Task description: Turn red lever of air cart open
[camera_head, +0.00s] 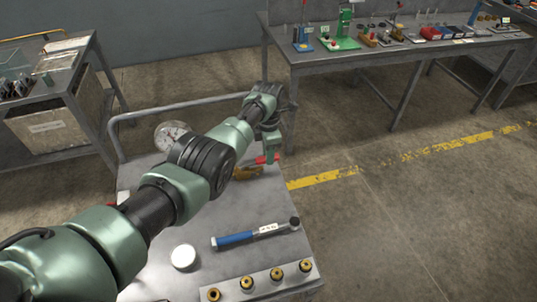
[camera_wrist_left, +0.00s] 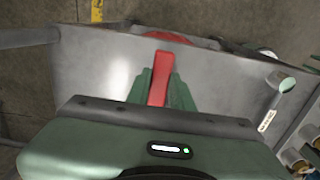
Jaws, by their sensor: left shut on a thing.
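The air cart (camera_head: 250,205) is a grey metal-topped cart with a rail at its far side. The red lever (camera_head: 270,159) shows just below my left gripper (camera_head: 269,148), beside a brass-coloured fitting (camera_head: 247,172). In the left wrist view the red lever (camera_wrist_left: 160,75) lies between the green fingers of my left gripper (camera_wrist_left: 160,92), which are shut on it. The lever's lower end is hidden by the gripper body. My arm hides part of the cart top. My right gripper is not in view.
A round gauge (camera_head: 172,135) stands at the cart's far left. A blue-handled wrench (camera_head: 255,235), a white round piece (camera_head: 183,257) and a strip of brass fittings (camera_head: 262,283) are nearer. A bench (camera_head: 395,56) with tools stands behind. Floor to the right is clear.

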